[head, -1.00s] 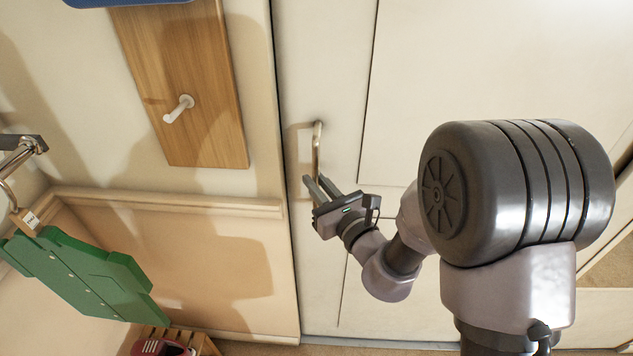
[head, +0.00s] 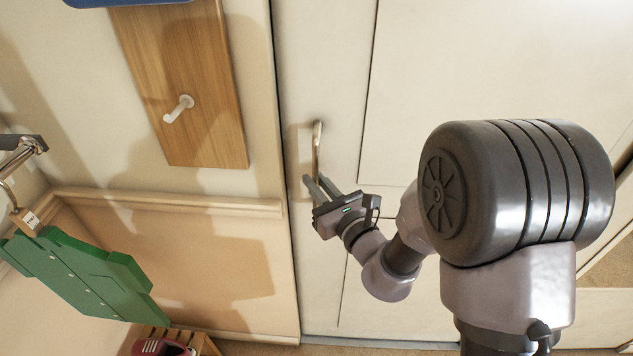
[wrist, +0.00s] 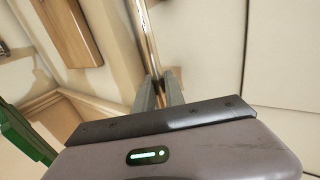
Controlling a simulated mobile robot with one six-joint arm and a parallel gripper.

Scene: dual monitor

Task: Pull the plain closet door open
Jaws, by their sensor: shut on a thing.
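The plain closet door (head: 325,95) is cream-white with recessed panels, and it looks shut in its frame. Its metal bar handle (head: 317,140) stands upright near the door's left edge. My gripper (head: 320,185) is at the lower end of the handle, shut on it. In the wrist view the handle (wrist: 147,40) runs down between the two fingers of my gripper (wrist: 160,88). The fingers hide the handle's lowest part.
Left of the door, a wooden board (head: 205,120) with a white peg (head: 179,108) is on the wall. A green hanging item (head: 85,275) is at lower left, above a slatted wooden piece (head: 195,340) with a red shoe-like object (head: 160,348). A ledge (head: 170,201) runs along the wall.

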